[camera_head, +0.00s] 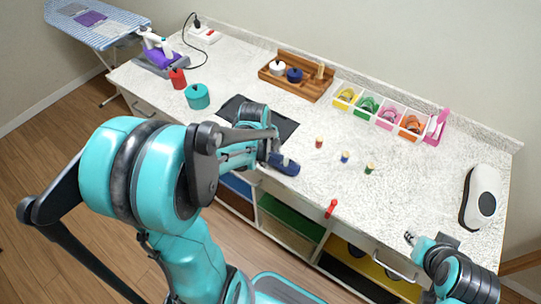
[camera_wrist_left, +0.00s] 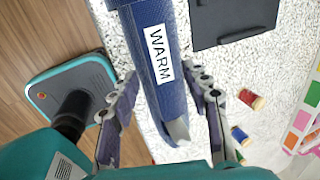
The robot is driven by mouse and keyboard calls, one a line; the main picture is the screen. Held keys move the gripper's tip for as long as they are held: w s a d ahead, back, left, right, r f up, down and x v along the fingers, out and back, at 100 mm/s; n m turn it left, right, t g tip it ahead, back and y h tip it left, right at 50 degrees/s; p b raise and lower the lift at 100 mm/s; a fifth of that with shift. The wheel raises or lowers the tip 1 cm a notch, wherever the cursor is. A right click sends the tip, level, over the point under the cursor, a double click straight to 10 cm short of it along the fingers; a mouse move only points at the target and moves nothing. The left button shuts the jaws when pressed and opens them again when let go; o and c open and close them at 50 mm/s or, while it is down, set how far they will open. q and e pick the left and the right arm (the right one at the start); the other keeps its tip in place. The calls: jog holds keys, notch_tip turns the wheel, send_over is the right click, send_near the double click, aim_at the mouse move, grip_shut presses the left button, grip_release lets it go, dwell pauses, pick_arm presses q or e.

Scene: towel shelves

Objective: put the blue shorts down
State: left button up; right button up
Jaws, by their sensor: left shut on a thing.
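My left gripper (camera_head: 272,152) is shut on a dark blue, rounded, long item (camera_head: 285,165) near the front edge of the white speckled counter. In the left wrist view the same item (camera_wrist_left: 148,75) carries a white label reading WARM and has a grey tip, with the fingers (camera_wrist_left: 160,72) on either side of it. It does not look like shorts. I cannot tell whether it touches the counter. A dark flat mat (camera_head: 288,131) lies behind the gripper, partly hidden by it. My right gripper (camera_head: 411,238) is at the counter's front right; its jaws are too small to read.
Spools of thread (camera_head: 345,157) stand to the right of the held item. A wooden rack (camera_head: 298,82), a white divided tray (camera_head: 377,117) and a teal pot (camera_head: 198,96) stand behind. Coloured open shelves (camera_head: 290,226) are below. An ironing board (camera_head: 130,24) stands at the far left.

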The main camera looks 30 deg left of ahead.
pick_arm(q)
jog(key=shift+f, duration=0.1)
jog(key=o, duration=1.3)
jog(key=shift+o, duration=0.2)
jog(key=p+v, duration=0.4)
jog(key=v, duration=0.7)
jog(key=s+d+r+n+t, duration=0.2)
jog(key=d+n, duration=0.3)
jog(key=n, duration=0.4)
jog(key=s+d+r+n+t, duration=0.2)
jog(key=s+d+n, duration=0.3)
jog(key=n, duration=0.5)
jog(key=shift+d+r, duration=0.35)
jog(key=shift+d, duration=0.1)
